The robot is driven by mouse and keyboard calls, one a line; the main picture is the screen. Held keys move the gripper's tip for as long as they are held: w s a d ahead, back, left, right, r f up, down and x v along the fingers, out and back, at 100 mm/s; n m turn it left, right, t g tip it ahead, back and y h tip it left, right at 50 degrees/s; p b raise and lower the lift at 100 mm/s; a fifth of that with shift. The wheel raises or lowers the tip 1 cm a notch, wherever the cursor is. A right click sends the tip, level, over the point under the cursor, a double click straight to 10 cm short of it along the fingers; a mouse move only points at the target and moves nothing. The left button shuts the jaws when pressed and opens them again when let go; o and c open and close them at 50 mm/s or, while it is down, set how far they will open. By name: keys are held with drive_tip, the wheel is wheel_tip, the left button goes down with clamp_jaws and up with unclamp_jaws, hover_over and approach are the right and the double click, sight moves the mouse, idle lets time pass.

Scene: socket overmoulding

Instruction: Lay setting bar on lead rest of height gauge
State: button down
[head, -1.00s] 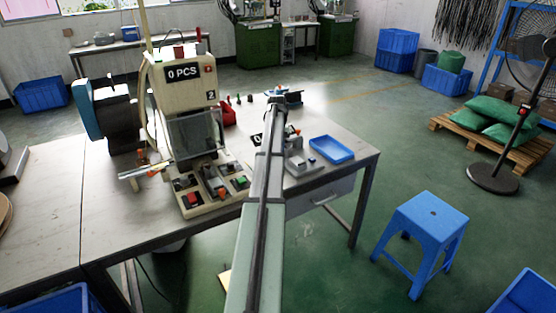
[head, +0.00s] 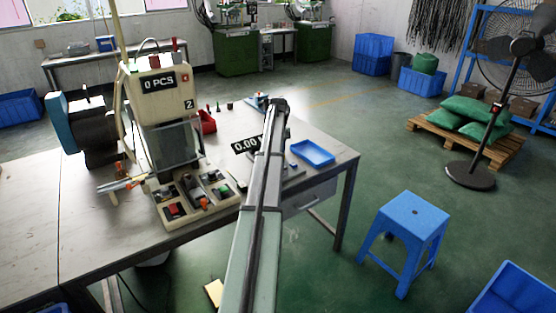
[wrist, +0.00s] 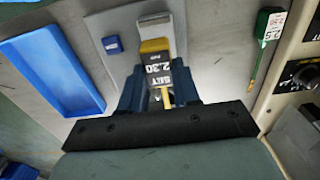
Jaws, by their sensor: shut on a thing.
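The setting bar (wrist: 158,72), a small piece with a dark label reading 2.30, is between the fingers of my gripper (wrist: 160,88) in the wrist view. The gripper is shut on it. Just beyond it lies a grey plate (wrist: 118,22) with a narrow pale and yellow part, seemingly the height gauge. The bar overlaps this part in the picture; I cannot tell whether they touch. In the head view the gauge's display (head: 246,144) reads 0.00. My arm hides the gripper, the bar and most of the gauge there, and the lead rest is not clearly seen.
A blue tray (head: 312,152) lies beside the gauge. A small blue block (wrist: 112,44) is on the plate. A green-handled tool (wrist: 265,45) lies at the wrist view's right. The moulding press (head: 165,130) stands left of my arm. A blue stool (head: 406,225) stands off the bench.

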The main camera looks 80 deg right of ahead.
drive_tip(key=shift+f, duration=2.05)
drive_tip(key=c, duration=0.8)
unclamp_jaws()
drive_tip(key=shift+f, duration=0.1)
wheel_tip(320, 180, up, 12)
drive_tip(key=shift+r, duration=0.15)
